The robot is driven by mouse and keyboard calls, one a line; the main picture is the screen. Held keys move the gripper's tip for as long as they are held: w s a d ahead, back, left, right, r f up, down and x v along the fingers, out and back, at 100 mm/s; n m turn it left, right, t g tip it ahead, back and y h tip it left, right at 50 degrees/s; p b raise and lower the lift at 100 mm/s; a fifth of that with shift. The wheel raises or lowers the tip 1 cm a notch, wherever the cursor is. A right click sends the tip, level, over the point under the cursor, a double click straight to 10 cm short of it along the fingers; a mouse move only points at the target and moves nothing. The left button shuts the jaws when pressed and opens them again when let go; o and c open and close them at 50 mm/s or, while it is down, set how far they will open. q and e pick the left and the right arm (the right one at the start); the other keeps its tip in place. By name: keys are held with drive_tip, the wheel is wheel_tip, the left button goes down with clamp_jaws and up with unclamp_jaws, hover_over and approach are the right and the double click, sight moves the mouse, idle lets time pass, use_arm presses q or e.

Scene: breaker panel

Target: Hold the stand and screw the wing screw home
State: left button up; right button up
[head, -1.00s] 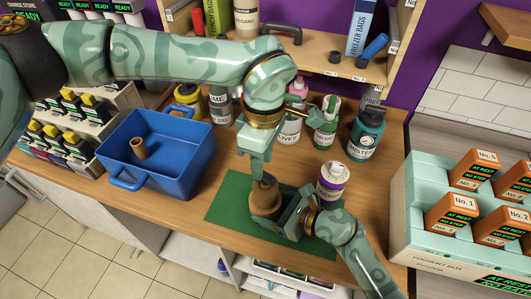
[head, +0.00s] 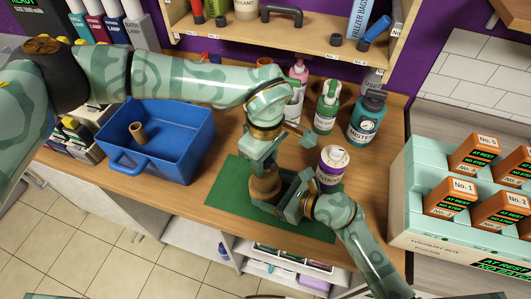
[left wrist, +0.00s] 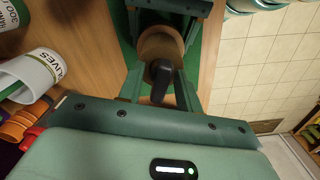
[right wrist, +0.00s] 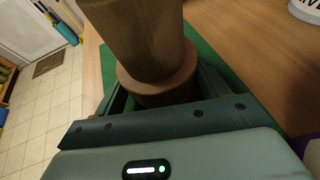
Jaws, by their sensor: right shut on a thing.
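The brown, round, stepped stand (head: 264,188) stands upright on the green mat (head: 225,203). It also shows in the left wrist view (left wrist: 161,42) and the right wrist view (right wrist: 150,75). My right gripper (head: 283,201) is shut on the stand low down, from the right. The dark wing screw (left wrist: 162,80) sits at the stand's top in the left wrist view; in the head view my left gripper hides it. My left gripper (head: 262,168) points down over the stand, its fingers apart on either side of the screw's wing. How deep the screw sits is hidden.
A blue bin (head: 150,170) with a small brown tube (head: 138,132) inside stands left of the mat. A purple-and-white jar (head: 332,165) stands close behind my right gripper. Bottles (head: 367,118) line the back; a box of orange cartons (head: 440,240) is at right.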

use_arm(q)
clamp_jaws()
drive_tip(key=shift+o, duration=1.4)
unclamp_jaws()
drive_tip(key=shift+r, duration=0.15)
drive_tip(key=shift+r, duration=3)
drive_tip(key=shift+c, duration=1.4)
drive_tip(key=shift+r, duration=0.3)
drive_tip(key=shift+f, duration=3.45)
